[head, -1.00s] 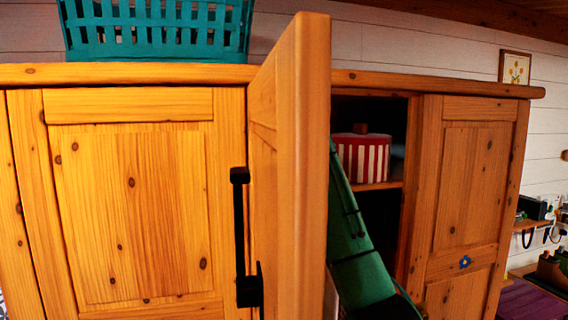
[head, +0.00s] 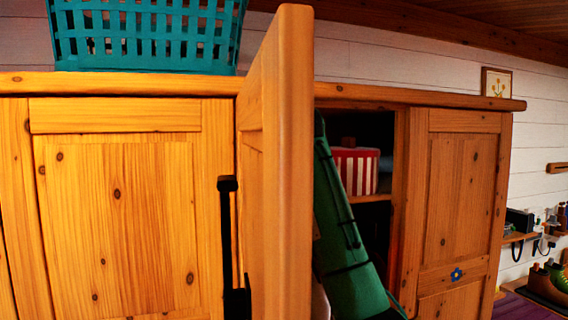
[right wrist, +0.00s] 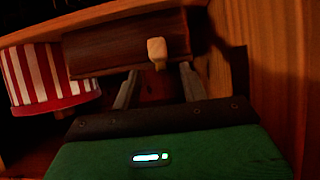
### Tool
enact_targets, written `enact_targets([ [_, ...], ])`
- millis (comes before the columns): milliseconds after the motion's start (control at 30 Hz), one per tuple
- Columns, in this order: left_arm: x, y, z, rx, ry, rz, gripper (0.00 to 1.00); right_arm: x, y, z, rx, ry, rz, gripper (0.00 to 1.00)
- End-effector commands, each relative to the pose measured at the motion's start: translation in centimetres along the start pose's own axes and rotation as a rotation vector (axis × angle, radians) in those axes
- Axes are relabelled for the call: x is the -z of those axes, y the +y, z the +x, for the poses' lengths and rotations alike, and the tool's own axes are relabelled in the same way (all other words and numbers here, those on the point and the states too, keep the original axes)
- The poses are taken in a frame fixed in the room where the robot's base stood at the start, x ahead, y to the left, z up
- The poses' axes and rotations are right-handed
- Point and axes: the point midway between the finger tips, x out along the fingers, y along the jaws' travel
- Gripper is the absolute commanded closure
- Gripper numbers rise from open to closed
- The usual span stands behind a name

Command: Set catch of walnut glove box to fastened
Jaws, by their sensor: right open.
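The walnut glove box (right wrist: 105,47) is a dark brown box on a shelf inside the wardrobe, in the right wrist view. A pale, block-shaped catch (right wrist: 156,48) sticks out from its front. I cannot tell the catch's setting. My right gripper (right wrist: 159,70) is open, its two grey fingers pointing at the box, one on each side of and just below the catch. I cannot tell whether they touch it. In the head view my green right arm reaches into the open wardrobe and its gripper is hidden. My left gripper is not in view.
An open wardrobe door (head: 282,170) stands close to the left of my right arm. A red-and-white striped tin (head: 354,170) sits on the shelf, left of the box in the wrist view (right wrist: 45,75). The wardrobe's side wall (right wrist: 265,70) is close on the right. A teal basket (head: 145,35) stands on top.

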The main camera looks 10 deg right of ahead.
Motion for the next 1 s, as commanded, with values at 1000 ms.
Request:
enact_targets([
  [1000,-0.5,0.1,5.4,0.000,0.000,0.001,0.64,-0.5,0.1,-9.0,-0.001,-0.007,0.002,0.56],
])
